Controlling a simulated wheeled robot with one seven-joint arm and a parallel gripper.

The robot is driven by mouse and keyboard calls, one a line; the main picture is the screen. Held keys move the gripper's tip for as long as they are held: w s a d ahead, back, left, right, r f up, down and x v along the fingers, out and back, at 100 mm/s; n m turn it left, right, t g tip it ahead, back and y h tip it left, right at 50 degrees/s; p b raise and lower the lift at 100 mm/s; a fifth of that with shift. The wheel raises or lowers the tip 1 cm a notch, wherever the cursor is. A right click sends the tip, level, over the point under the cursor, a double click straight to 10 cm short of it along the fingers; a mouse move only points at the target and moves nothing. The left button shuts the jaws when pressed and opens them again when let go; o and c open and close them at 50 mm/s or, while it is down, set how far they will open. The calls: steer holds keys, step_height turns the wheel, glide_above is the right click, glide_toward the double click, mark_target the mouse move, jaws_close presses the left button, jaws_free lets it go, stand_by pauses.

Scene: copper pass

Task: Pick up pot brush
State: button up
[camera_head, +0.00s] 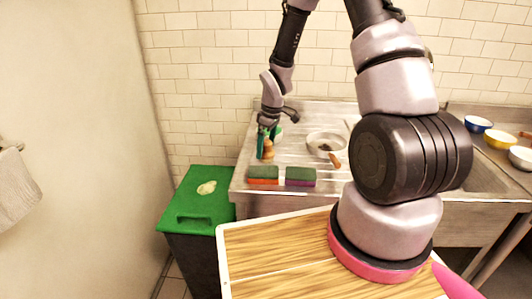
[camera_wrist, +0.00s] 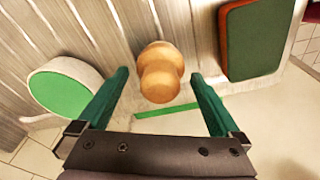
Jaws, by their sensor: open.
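The pot brush, a turned wooden knob shape, stands on the ribbed steel drainboard in the head view (camera_head: 268,152). In the wrist view the brush (camera_wrist: 160,70) shows from above, with its rounded wooden top and wider body; its bristles are hidden. My gripper (camera_head: 265,140) is over the left end of the drainboard, close to the brush. In the wrist view my gripper (camera_wrist: 160,79) has its two green fingers apart, one on each side of the brush, with visible gaps. Nothing is held.
A green-faced round item (camera_wrist: 62,92) is left of the brush in the wrist view. An orange-and-green sponge (camera_head: 263,175) and a purple-and-green sponge (camera_head: 300,177) lie at the front edge. A pan (camera_head: 325,143) is to the right. A green-lidded bin (camera_head: 196,208) stands below, left.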

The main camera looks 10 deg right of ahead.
step_height(320, 180, down, 2)
steer(key=shift+w+a+f, duration=0.1)
